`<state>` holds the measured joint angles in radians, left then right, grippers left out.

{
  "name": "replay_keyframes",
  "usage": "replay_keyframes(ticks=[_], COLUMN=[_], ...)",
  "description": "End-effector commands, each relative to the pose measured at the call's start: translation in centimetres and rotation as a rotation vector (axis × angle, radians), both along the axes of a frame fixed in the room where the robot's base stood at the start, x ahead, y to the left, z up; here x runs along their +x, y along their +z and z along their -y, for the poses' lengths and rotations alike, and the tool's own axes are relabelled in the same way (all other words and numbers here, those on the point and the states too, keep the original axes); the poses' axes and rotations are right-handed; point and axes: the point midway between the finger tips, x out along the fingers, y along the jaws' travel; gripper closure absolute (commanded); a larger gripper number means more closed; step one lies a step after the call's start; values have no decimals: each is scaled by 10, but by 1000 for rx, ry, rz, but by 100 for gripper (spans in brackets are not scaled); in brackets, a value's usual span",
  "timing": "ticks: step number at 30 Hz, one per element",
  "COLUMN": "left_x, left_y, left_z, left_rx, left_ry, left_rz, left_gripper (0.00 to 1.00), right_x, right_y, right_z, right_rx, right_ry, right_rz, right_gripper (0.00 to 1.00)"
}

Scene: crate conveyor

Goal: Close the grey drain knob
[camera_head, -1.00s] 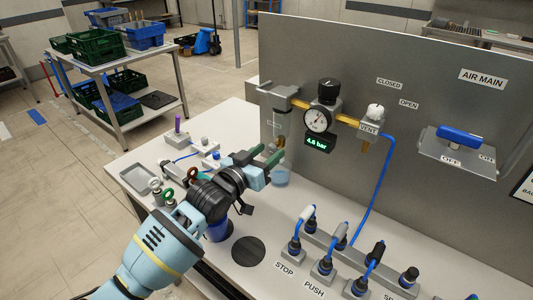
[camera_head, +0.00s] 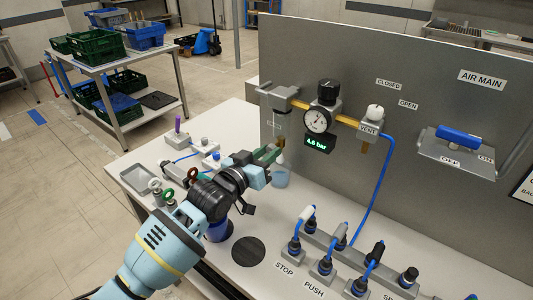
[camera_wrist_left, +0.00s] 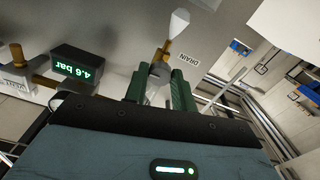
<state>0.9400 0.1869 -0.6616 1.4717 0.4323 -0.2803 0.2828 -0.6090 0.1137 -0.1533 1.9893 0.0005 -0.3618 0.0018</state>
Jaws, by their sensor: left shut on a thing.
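The filter bowl (camera_head: 282,124) hangs on the grey panel at the left end of the air line, with a brass drain fitting (camera_head: 281,142) at its bottom. My left gripper (camera_head: 270,156) is at this fitting, and its green fingers hide most of what is between them. In the left wrist view, the fingers (camera_wrist_left: 160,88) are on both sides of the grey drain knob (camera_wrist_left: 159,72), below the brass piece and beside the DRAIN label (camera_wrist_left: 187,61). The gripper is shut on the knob. Whether the knob is turned open or closed cannot be told. My right gripper is not in view.
A clear bluish cup (camera_head: 281,179) stands just below the fingers. The gauge (camera_head: 318,121) with a 4.6 bar display (camera_head: 320,143) and the VENT knob (camera_head: 374,111) are to the right. Black-capped and white-capped plugs (camera_head: 324,263) stand in front. A grey tray (camera_head: 138,180) lies at left.

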Motion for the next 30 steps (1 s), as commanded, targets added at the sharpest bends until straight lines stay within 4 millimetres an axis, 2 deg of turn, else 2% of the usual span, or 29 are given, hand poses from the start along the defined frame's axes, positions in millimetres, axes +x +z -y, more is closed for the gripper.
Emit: replay_keyframes(ticks=[8, 30], left_x=[0, 0], left_y=[1, 1], left_z=[0, 1], left_rx=[-145, -714], left_ry=[1, 0], left_rz=[-105, -519], left_gripper=[97, 97], right_x=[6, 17], right_y=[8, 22], right_z=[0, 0], right_rx=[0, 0], right_ry=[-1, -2], right_rz=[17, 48], right_gripper=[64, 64])
